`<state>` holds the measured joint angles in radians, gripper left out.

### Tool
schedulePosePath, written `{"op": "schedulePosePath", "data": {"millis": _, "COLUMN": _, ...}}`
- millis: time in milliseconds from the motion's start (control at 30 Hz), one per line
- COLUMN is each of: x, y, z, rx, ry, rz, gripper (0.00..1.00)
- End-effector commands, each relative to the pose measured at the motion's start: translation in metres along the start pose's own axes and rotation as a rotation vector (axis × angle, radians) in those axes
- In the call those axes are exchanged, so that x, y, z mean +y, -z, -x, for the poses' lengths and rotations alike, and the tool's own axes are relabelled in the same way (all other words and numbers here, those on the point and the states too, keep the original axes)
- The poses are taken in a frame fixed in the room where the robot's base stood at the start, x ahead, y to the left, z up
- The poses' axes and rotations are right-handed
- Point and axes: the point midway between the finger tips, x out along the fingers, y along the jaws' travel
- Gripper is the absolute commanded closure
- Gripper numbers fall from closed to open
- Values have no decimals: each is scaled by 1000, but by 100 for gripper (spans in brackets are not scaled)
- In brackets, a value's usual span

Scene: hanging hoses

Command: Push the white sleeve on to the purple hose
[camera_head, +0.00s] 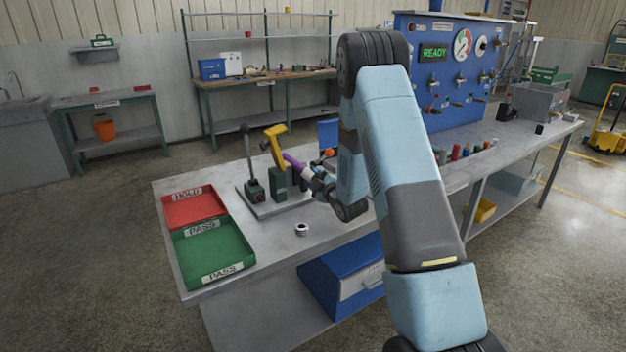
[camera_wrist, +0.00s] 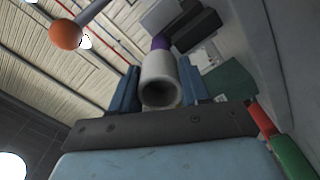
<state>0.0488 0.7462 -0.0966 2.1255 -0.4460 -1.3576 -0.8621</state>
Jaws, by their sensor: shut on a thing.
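The white sleeve (camera_wrist: 161,78) is between the two blue fingers of my gripper (camera_wrist: 158,88), its open bore facing the wrist camera. The purple hose (camera_wrist: 160,42) shows just at the sleeve's far end, roughly in line with it. I cannot tell whether the hose end is inside the sleeve or only meets it. In the head view the purple hose (camera_head: 293,161) comes out of a clamp with a yellow handle (camera_head: 275,143). My gripper (camera_head: 318,178) is at its right end, partly hidden by my arm, with the white sleeve (camera_head: 307,172) beside the hose.
A black lever (camera_head: 251,165) stands left of the clamp on the same plate. A small metal ring (camera_head: 301,229) lies on the bench. Red (camera_head: 194,207) and green (camera_head: 212,250) trays are at the left. A blue test panel (camera_head: 450,75) stands behind. The bench front is mostly clear.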

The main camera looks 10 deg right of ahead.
Motion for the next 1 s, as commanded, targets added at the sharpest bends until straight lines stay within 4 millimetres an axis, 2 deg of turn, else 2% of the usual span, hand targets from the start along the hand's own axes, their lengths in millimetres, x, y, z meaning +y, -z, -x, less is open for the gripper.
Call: {"op": "schedulePosePath", "data": {"millis": 1000, "x": 0, "y": 0, "z": -20, "rx": 1, "ry": -1, "rz": 0, "gripper": 88}}
